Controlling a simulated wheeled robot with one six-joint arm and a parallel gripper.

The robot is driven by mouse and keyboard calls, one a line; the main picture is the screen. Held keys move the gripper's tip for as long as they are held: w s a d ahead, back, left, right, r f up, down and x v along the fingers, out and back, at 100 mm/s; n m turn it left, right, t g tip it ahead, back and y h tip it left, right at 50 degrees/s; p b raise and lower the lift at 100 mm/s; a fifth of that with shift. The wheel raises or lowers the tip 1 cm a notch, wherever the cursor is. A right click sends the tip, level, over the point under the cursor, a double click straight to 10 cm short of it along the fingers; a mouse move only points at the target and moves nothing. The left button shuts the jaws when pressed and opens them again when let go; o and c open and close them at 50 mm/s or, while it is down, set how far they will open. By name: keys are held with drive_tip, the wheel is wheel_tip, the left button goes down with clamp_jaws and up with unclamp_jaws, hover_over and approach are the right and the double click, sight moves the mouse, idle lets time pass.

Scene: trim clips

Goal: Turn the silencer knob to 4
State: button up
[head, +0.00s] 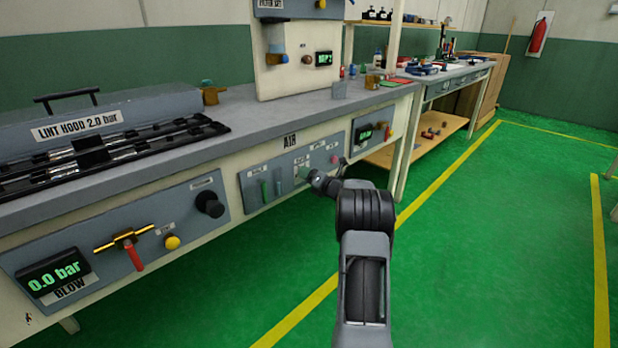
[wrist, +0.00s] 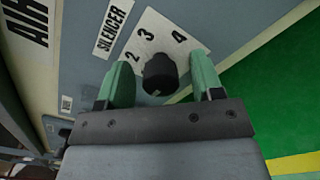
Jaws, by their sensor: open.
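The silencer knob (wrist: 160,75) is a black round knob on the grey AIR panel, seen in the wrist view below a white dial plate (wrist: 150,38) marked 2, 3 and 4. A SILENCER label (wrist: 114,28) sits left of the dial. My gripper (wrist: 163,78) is open, with one green-padded finger on each side of the knob. I cannot tell whether the pads touch it. The knob's pointer is not clear, so its setting cannot be read. In the head view my gripper (head: 306,172) is at the AIR panel (head: 252,192), and my arm hides part of that area.
The BLOW panel (head: 200,222) with a 0.0 bar display (head: 53,275), a red-handled valve (head: 133,256) and a black knob (head: 209,204) lies to the left. A lint hood (head: 130,112) stands on the bench. The green floor (head: 480,260) on the right is clear.

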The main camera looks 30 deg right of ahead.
drive_tip(key=c, duration=0.9)
